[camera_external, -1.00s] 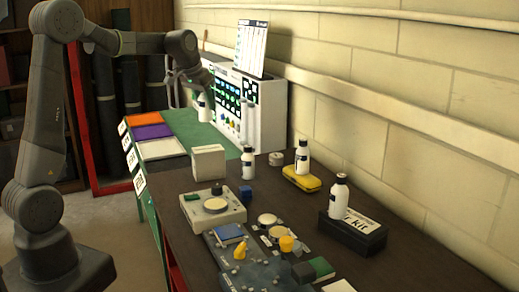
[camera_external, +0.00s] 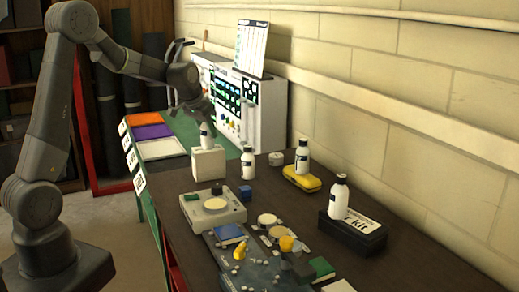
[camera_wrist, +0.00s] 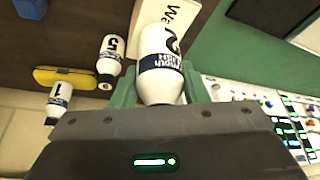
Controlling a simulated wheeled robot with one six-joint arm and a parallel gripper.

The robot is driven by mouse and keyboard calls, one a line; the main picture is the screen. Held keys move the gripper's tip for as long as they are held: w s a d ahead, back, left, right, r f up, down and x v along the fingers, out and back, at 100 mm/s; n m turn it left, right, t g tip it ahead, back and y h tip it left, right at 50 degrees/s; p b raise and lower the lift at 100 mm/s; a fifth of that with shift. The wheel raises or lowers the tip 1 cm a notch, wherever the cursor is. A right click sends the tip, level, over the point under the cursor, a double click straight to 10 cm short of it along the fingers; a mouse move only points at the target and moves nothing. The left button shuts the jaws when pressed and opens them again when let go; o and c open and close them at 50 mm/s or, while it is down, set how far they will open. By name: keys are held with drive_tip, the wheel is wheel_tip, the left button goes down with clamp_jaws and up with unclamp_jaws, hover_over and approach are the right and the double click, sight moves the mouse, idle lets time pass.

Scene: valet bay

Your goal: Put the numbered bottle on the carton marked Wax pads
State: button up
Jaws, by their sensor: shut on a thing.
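My gripper (camera_external: 205,118) is shut on a white bottle (camera_external: 207,137) with a dark label band. In the wrist view the bottle (camera_wrist: 161,62) sits between the green fingers of my gripper (camera_wrist: 160,90), with a large dark digit partly visible on it. The pale carton (camera_external: 208,163) is directly under the bottle in the external view. In the wrist view the carton (camera_wrist: 182,22) shows the letters "Wa" beyond the bottle. The bottle's base is at or just above the carton top; I cannot tell whether they touch.
A bottle marked 5 (camera_wrist: 111,52) stands right of the carton. Another bottle (camera_external: 338,195) stands on a black kit box (camera_external: 353,232). A grey device (camera_external: 213,207) is in front; a control panel (camera_external: 262,115) is behind.

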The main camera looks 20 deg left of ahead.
drive_tip(key=shift+f, duration=0.2)
drive_tip(key=o, duration=1.1)
drive_tip(key=shift+c, duration=0.2)
drive_tip(key=shift+r, duration=0.1)
drive_tip(key=shift+r, duration=0.25)
drive_tip(key=b+v, duration=0.1)
drive_tip(key=v, duration=1)
drive_tip(key=shift+r, duration=0.4)
drive_tip(key=shift+s, duration=0.15)
